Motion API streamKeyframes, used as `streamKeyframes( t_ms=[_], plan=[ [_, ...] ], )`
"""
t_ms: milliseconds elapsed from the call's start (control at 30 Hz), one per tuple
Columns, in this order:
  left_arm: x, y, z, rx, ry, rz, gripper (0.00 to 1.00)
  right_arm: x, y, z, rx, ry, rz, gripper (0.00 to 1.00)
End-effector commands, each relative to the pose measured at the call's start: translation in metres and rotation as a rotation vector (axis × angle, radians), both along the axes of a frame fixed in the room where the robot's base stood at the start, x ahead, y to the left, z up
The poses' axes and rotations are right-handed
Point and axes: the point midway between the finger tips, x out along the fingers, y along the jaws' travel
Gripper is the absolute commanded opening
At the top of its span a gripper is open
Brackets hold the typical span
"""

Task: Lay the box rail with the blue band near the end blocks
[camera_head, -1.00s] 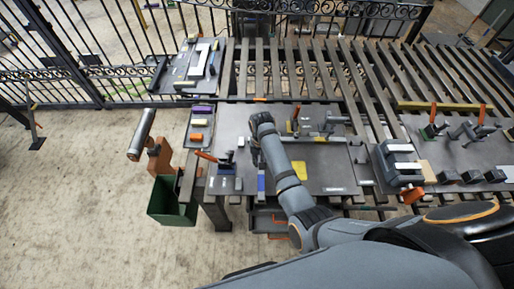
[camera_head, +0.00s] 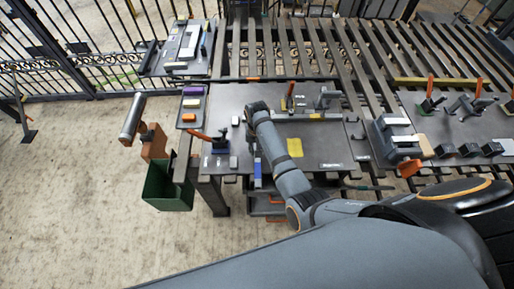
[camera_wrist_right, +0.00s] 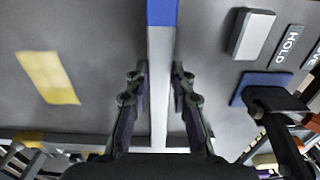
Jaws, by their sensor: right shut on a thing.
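My right gripper (camera_wrist_right: 158,85) is shut on a pale grey box rail (camera_wrist_right: 158,125), its fingers on either side of it. A blue band (camera_wrist_right: 162,12) wraps the rail at the top of the right wrist view. In the head view the blue band (camera_head: 257,171) shows at the table's near edge, while my forearm hides the gripper and most of the rail. Small pale blocks (camera_head: 233,162) (camera_head: 235,121) stand left of the rail; I cannot tell whether they are the end blocks. My left gripper is not in view.
The dark worktable (camera_head: 330,140) carries a yellow patch (camera_head: 295,147) right of the rail and a clamp with a blue base (camera_wrist_right: 262,88) to its left. More clamps (camera_head: 327,97) stand at the back. A green bin (camera_head: 168,187) is beyond the left edge.

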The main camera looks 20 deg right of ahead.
Motion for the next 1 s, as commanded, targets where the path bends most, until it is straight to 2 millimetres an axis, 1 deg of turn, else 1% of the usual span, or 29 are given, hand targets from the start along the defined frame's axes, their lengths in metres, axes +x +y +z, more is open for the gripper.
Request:
streamKeyframes(
  t_ms=[33,133,500,900,933,1000],
  plan=[
    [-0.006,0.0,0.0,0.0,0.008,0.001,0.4,0.001,0.0,0.0,0.0,-0.001,0.0,0.0],
    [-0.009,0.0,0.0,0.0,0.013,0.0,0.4,0.0,0.0,0.0,0.0,-0.001,0.0,0.0],
    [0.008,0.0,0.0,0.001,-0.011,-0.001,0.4,0.0,0.0,-0.002,0.0,0.0,0.0,0.0],
    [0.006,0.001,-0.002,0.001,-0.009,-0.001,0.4,0.001,0.0,-0.008,0.0,-0.002,0.0,0.0],
    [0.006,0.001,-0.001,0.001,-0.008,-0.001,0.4,0.001,0.0,-0.007,0.0,-0.002,0.0,0.27],
    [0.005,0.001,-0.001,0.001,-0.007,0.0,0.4,0.001,0.0,-0.007,0.001,-0.001,0.0,0.36]
  ],
)
